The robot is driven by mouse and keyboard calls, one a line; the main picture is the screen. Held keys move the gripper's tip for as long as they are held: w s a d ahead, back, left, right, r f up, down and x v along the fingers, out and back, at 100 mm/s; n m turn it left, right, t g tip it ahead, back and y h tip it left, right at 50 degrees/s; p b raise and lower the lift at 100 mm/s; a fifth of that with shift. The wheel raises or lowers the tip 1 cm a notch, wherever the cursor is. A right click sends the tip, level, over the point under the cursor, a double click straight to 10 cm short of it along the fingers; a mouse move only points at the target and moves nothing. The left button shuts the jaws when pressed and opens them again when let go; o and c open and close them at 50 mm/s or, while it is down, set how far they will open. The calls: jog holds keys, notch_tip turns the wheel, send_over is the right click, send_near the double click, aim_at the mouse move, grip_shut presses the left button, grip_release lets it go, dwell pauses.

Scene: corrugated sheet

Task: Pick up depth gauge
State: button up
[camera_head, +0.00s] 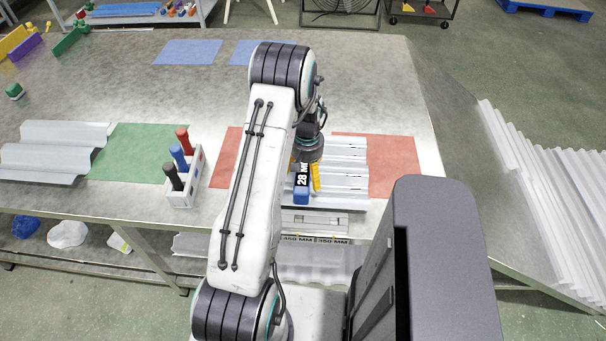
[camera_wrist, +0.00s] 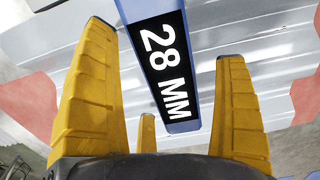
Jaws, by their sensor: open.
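The depth gauge (camera_head: 302,195) is a blue bar with a black face marked "28 MM". It is at the corrugated sheet (camera_head: 345,172) near the table's front edge. In the wrist view the gauge (camera_wrist: 180,127) reaches down from the top between the two yellow fingers. My gripper (camera_head: 305,181) is over the gauge, and its fingers are open. The wrist view shows the gripper (camera_wrist: 165,42) with a gap on both sides of the gauge. Whether a finger touches the gauge farther up cannot be told. My arm hides part of the sheet.
A white holder (camera_head: 184,198) with black, blue and red-handled tools stands left of my arm. Another corrugated sheet (camera_head: 50,155) lies at the far left, beside a green mat (camera_head: 128,160). Red mats (camera_head: 395,165) flank the work sheet. The table's middle is clear.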

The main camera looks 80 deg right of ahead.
jog(key=shift+f, duration=0.5)
jog(key=c, duration=1.4)
